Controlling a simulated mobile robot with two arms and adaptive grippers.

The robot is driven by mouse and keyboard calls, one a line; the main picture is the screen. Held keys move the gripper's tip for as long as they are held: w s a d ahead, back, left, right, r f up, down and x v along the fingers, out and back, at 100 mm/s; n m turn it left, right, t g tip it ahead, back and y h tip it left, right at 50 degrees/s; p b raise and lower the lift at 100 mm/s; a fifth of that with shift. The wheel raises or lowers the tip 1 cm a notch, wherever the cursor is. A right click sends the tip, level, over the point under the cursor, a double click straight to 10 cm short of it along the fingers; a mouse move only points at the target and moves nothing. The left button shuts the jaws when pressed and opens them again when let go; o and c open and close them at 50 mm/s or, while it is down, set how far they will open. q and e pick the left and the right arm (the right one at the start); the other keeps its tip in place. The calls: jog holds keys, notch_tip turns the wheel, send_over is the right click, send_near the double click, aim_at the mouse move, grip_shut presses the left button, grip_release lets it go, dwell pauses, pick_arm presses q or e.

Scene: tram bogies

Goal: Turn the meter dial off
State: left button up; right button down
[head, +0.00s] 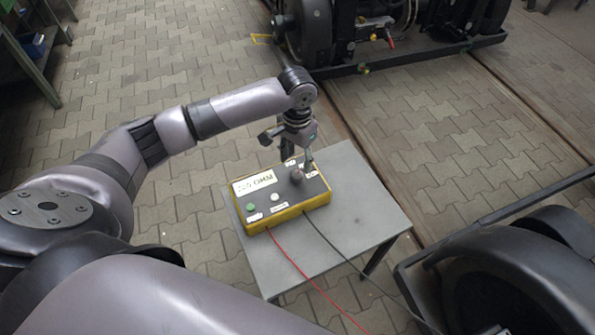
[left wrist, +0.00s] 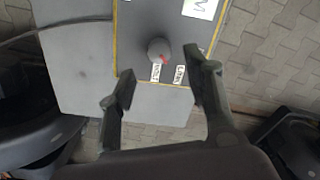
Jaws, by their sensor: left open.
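The meter (head: 268,214) is a yellow-edged box with a dark top, lying on a small grey table. Its white display plate, a green button and a white button show on top. The meter dial (head: 297,175) is a round dark knob near the box's far right corner; in the left wrist view the dial (left wrist: 159,51) shows a red mark and small white labels beside it. My left gripper (head: 297,164) is over the dial, pointing down. In the left wrist view its fingers (left wrist: 160,88) are apart, with the dial beyond and between them. I cannot tell whether they touch it. My right gripper is not in view.
The grey table (head: 363,205) has bare room right of the meter. A red cable (head: 293,262) and a black cable (head: 332,243) run from the meter's front toward the lower right. Dark bogies stand at the back (head: 318,40) and lower right (head: 510,285).

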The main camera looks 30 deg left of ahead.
aim_at(297, 174)
pick_arm(q)
notch_tip(297, 174, down, 6)
jog(key=shift+f, duration=0.2)
grip_shut()
dwell(0.7)
